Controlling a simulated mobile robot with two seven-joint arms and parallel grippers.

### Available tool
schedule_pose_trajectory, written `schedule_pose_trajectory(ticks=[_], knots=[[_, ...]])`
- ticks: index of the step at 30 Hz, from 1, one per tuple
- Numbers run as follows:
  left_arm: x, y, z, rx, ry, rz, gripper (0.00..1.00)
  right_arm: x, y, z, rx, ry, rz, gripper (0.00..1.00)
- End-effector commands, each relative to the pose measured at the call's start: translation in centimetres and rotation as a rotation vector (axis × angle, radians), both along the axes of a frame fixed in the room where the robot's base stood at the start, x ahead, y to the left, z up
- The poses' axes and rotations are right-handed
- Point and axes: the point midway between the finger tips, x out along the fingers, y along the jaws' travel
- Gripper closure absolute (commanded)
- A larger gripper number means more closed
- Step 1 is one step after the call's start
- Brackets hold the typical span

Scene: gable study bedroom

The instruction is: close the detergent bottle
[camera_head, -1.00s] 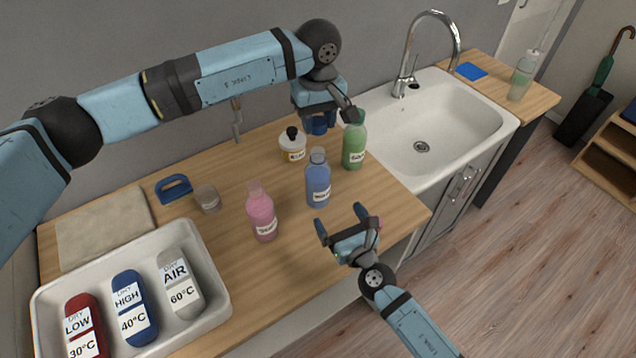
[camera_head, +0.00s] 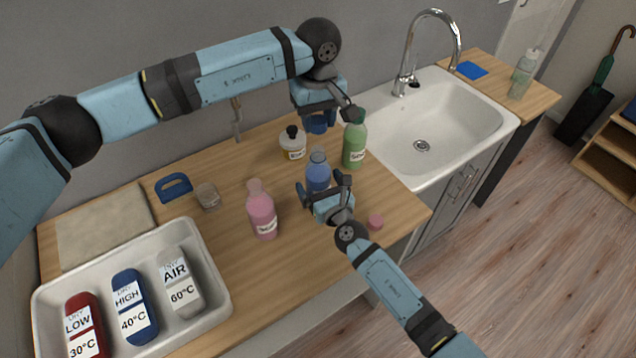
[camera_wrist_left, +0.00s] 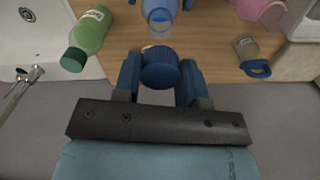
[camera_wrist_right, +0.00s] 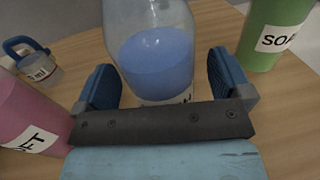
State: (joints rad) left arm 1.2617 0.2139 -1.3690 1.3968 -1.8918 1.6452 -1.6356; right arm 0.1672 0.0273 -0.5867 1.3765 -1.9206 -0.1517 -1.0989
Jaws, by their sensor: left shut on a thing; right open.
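The blue bottle (camera_head: 318,170), which I take as the detergent bottle, stands upright with an open mouth, as the left wrist view shows (camera_wrist_left: 159,15). Its label is mostly hidden. My left gripper (camera_head: 320,122) is shut on a blue cap (camera_wrist_left: 160,68), held above the counter behind the bottle and apart from it. My right gripper (camera_head: 320,186) is open, with its fingers on either side of the blue bottle's lower body (camera_wrist_right: 155,60). Whether the fingers touch the bottle cannot be told.
A pink bottle (camera_head: 262,215) stands left of the blue one, and a pink cap (camera_head: 375,222) lies near the counter's front edge. A green capped soap bottle (camera_head: 354,148) stands close at right. A white black-capped bottle (camera_head: 292,150) stands behind. The sink (camera_head: 450,125) is at right.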

Motion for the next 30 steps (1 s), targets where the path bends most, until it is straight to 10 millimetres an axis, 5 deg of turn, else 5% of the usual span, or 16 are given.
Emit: schedule_pose_trajectory(ticks=[14,23,30], knots=[[0.0,0.0,0.0,0.0,0.0,0.0,0.84,1.1,0.5,0.0,0.001,0.0,-0.001,0.03],[0.0,0.0,0.0,0.0,0.0,0.0,0.84,1.1,0.5,0.0,0.001,0.0,-0.001,0.72],[0.0,0.0,-1.4,0.0,0.002,0.001,0.84,1.0,0.5,0.0,0.001,0.0,-0.001,0.76]])
